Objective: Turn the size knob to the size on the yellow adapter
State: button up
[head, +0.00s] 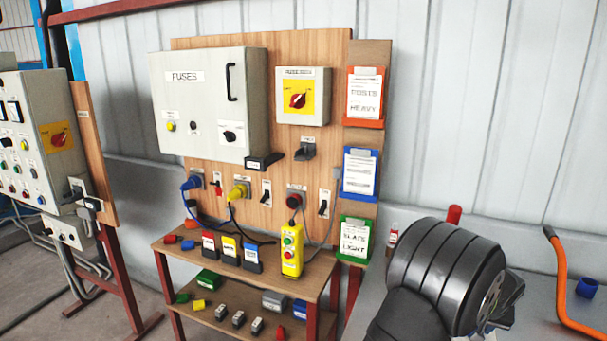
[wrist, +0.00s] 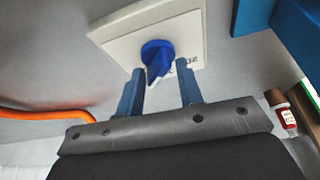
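The blue knob (wrist: 157,57) sits on a pale square plate (wrist: 115,38) in the wrist view. Dark letters on the plate are upside down and partly hidden. My gripper (wrist: 161,67) is open, its two blue fingers apart just in front of the knob; I cannot tell whether they touch it. In the head view my arm covers the knob's area. Yellow pieces there are a small block (head: 199,304) on the lower shelf, a yellow-faced block (head: 229,247) on the upper shelf and a plug (head: 238,192) on the board. I cannot tell which is the adapter, and no size is readable.
A fuse box (head: 205,105) and a rotary switch box (head: 303,95) hang on the wooden board. On the right are an orange hose (head: 560,285), a blue cylinder (head: 587,287) and a small red-labelled bottle (wrist: 285,117).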

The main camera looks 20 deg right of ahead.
dwell(0.6)
jog(key=a+r+m+g+h, duration=0.15)
jog(key=a+r+m, duration=0.25)
jog(key=r, duration=0.4)
jog(key=a+r+m+g+y, duration=0.15)
jog(key=a+r+m, duration=0.25)
jog(key=r, duration=0.4)
jog(key=shift+h, duration=0.4)
jog(key=x, duration=1.7)
jog(key=shift+w+d+f, duration=0.2)
jog(key=shift+d+f, duration=0.05)
jog(key=shift+d, duration=0.1)
